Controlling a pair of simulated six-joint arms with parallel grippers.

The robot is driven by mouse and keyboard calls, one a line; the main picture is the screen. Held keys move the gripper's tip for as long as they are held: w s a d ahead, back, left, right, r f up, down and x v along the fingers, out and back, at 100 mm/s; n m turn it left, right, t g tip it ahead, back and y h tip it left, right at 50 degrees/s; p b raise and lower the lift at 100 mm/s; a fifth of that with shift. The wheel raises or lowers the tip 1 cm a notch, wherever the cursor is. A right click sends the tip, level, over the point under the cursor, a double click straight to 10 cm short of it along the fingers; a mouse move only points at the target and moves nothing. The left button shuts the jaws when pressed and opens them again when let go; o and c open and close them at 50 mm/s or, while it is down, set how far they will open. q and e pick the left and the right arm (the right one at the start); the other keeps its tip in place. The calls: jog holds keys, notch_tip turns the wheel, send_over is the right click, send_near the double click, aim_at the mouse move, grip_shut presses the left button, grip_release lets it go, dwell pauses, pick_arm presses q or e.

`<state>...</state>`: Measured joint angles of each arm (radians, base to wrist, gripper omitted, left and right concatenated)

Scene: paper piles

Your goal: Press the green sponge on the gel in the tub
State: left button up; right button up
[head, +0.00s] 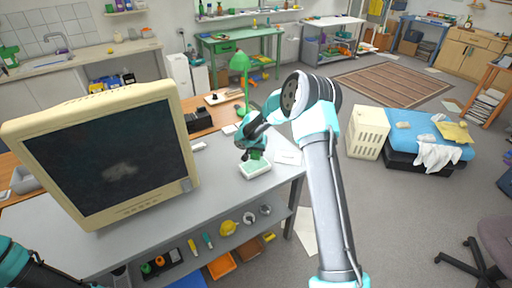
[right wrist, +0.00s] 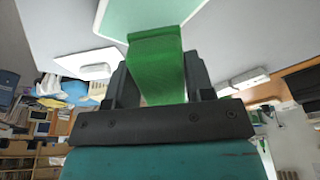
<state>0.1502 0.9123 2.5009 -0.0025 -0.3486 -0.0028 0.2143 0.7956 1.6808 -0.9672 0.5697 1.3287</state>
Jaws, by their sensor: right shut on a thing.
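The green sponge (right wrist: 158,70) is a block held between the two fingers of my right gripper (right wrist: 158,85) in the right wrist view. In the head view my right gripper (head: 256,148) points down above the tub (head: 256,172), a small white tray with pale green gel inside. The sponge shows there as a small dark green piece (head: 256,154) at the tub's far edge. In the right wrist view the sponge's far end overlaps the green gel (right wrist: 150,12); I cannot tell whether they touch. My left arm shows at the lower left, its gripper out of frame.
A big cream monitor (head: 110,150) stands on the grey table (head: 215,215), left of the tub. A green lamp (head: 241,65) stands behind my right gripper.

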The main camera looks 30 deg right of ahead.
jog(key=shift+f, duration=0.9)
jog(key=shift+f, duration=0.65)
dwell(1.9)
jog(key=shift+r, duration=0.1)
jog(key=shift+r, duration=3.55)
jog(key=s+a+f+n, duration=0.2)
jog(key=a+n, duration=0.1)
jog(key=a, duration=0.4)
jog(key=s+a+f+n+y, duration=0.1)
jog(key=s+a+n, duration=0.1)
jog(key=a, duration=0.6)
jog(key=s+a+f+n+y, duration=0.1)
jog(key=s+a+f+n, duration=0.1)
jog(key=a, duration=0.5)
jog(key=shift+s+a+f+n+t, duration=0.1)
jog(key=shift+a+f+n+t, duration=0.1)
jog(key=shift+n, duration=0.25)
jog(key=shift+a+f+n+t, duration=0.1)
jog(key=shift+n+t, duration=0.1)
jog(key=shift+n, duration=0.25)
